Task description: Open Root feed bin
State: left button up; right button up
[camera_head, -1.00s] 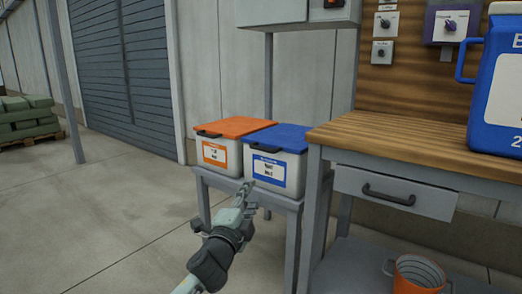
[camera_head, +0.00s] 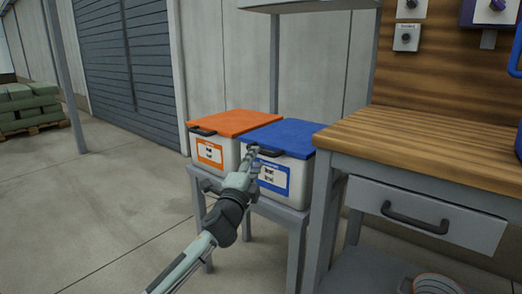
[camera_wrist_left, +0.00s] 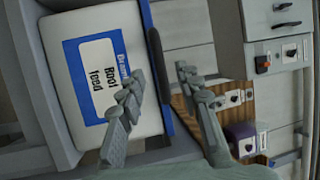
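The Root feed bin (camera_head: 298,182) is a white box with a blue lid (camera_head: 285,135), which lies closed on it. It stands on a low grey stand. Its label reads "Root feed" in the left wrist view (camera_wrist_left: 62,58). A dark handle (camera_head: 270,153) sits at the lid's front edge and also shows in the left wrist view (camera_wrist_left: 155,58). My left gripper (camera_head: 254,150) is in front of the lid's handle. In the left wrist view its fingers (camera_wrist_left: 160,74) are apart, with the handle showing between them. I cannot tell whether they touch it. My right gripper is not in view.
An orange-lidded bin (camera_head: 232,122) stands close on the left of the blue one. A workbench (camera_head: 430,145) with a drawer (camera_head: 425,215) is close on the right. An orange-rimmed bucket (camera_head: 436,285) is below it. Open floor lies to the left.

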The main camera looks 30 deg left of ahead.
pick_arm(q)
jog(key=shift+x, duration=2.65)
grip_shut()
